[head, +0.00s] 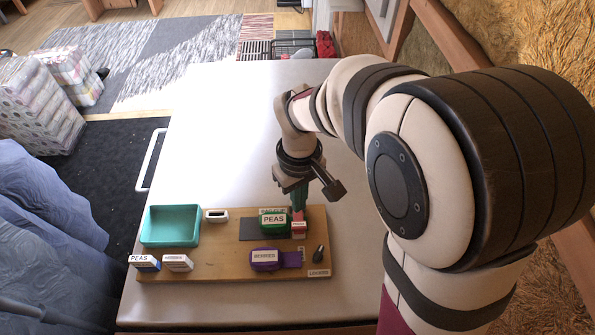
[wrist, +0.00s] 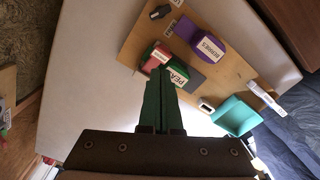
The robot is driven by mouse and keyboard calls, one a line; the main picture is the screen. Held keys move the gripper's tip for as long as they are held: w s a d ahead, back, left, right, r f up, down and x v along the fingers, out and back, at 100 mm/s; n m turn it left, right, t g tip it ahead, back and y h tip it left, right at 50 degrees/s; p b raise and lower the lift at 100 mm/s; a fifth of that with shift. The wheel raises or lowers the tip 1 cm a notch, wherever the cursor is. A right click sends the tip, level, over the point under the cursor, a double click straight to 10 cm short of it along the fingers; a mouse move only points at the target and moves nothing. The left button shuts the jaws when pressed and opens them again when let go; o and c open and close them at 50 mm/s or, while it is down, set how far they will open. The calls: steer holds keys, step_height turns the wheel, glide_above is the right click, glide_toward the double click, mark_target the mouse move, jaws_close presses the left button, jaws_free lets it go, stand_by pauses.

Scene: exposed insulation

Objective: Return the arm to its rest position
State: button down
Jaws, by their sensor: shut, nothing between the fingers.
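My gripper (head: 298,196) is shut and empty, with its green fingers together. In the head view it points down over the back right part of the wooden board (head: 210,268). In the wrist view the closed fingertips (wrist: 160,72) appear next to the green block labelled PEAS (wrist: 177,72) and a red block (wrist: 157,60). Whether the fingers touch either block, I cannot tell. In the head view the green PEAS block (head: 273,221) sits on a dark grey patch, with the red and white block (head: 299,230) at its right.
A teal tray (head: 170,241) is at the board's left. A purple BERRIES block (head: 265,259), a small dark piece (head: 319,254) and small labelled blocks (head: 178,262) lie on the board. The white table (head: 225,130) is clear behind it.

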steer(key=s+d+r+m+y, duration=0.1)
steer(key=s+d+r+m, duration=0.1)
steer(key=s+m, duration=0.3)
steer(key=s+d+r+m, duration=0.2)
steer(key=s+r+m, duration=0.3)
steer(key=s, duration=0.9)
steer(key=shift+d+m+y, duration=0.3)
steer(key=shift+m+y, duration=0.1)
steer(key=shift+m, duration=0.4)
